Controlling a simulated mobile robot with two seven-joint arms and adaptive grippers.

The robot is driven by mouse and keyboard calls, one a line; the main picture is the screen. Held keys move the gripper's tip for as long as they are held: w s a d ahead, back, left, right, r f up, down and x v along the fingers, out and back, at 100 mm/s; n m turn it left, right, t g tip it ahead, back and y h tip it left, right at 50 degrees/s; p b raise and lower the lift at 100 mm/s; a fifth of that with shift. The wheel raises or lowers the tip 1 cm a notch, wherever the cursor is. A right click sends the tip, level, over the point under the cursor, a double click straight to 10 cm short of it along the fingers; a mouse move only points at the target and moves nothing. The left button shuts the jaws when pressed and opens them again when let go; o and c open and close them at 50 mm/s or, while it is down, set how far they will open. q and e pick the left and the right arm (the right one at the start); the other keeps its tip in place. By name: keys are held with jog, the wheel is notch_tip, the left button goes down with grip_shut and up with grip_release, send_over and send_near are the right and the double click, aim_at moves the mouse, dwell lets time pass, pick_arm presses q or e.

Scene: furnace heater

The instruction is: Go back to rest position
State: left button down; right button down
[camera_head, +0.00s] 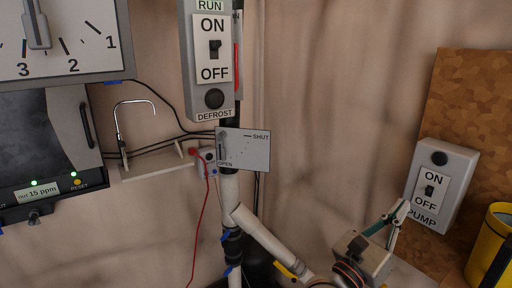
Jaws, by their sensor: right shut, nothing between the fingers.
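My right gripper (399,211) is at the lower right, its fingers together and empty. Its fingertips are just in front of the lower left of the grey pump switch box (459,176), and overlap its edge in the picture. I cannot tell whether they touch it. The pump box has an ON/OFF toggle and a dark round knob above it. My left gripper is not in view.
A defrost switch box (213,100) hangs above a pipe with a SHUT/OPEN valve plate (249,151). A dial (75,62) and a dark panel (40,125) are at left. A yellow container (490,243) stands at lower right. Bare wall (340,100) lies between.

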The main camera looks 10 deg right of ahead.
jog(key=a+f+m+t+y, duration=0.5)
jog(key=a+f+m+y, duration=0.5)
jog(key=m, duration=0.8)
jog(key=a+f+m+t+y, duration=0.65)
jog(key=m+y, duration=0.55)
jog(key=m, duration=0.5)
jog(key=s+f+n+g, duration=0.4)
jog(key=s+f, duration=0.1)
jog(key=f, duration=0.4)
jog(key=s+f+n+g, duration=0.3)
jog(key=s+f+n, duration=0.2)
jog(key=f, duration=0.5)
jog(key=s+f+n+g, duration=0.4)
jog(key=s+f+n, duration=0.1)
jog(key=f, duration=0.5)
jog(key=shift+d+g+y, duration=0.15)
jog(key=shift+g+y, duration=0.2)
jog(key=shift+y, duration=0.05)
